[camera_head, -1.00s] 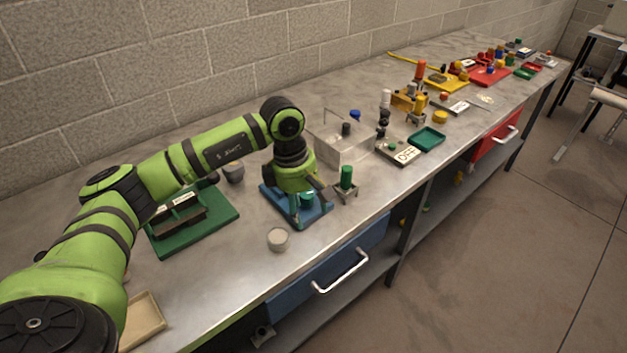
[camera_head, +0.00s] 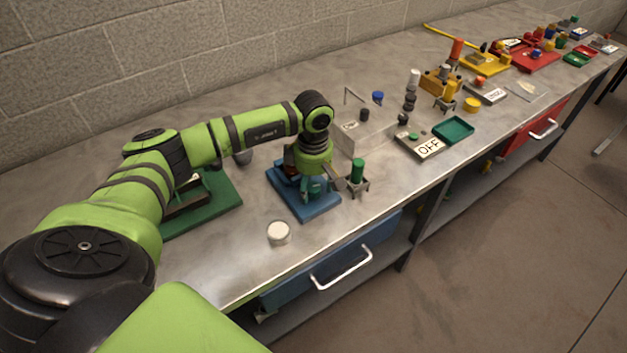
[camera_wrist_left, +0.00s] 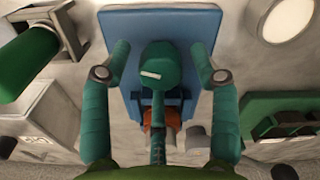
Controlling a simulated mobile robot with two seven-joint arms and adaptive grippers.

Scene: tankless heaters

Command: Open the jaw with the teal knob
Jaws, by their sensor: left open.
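A blue fixture with a flat blue base plate (camera_head: 322,208) stands on the bench under my left gripper (camera_head: 326,185). The plate also shows in the left wrist view (camera_wrist_left: 160,16). In that view the teal knob (camera_wrist_left: 160,66), with a white mark on it, lies between the two spread fingers of my left gripper (camera_wrist_left: 162,75), with a gap on each side. The gripper is open and points down over the fixture. An orange part shows below the knob; the jaw itself is mostly hidden. My right gripper is not in view.
A white round cup (camera_head: 279,233) stands in front of the blue plate. A green cylinder on a small stand (camera_head: 357,172) is close on the right. A green tray-like base (camera_head: 222,203) is on the left.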

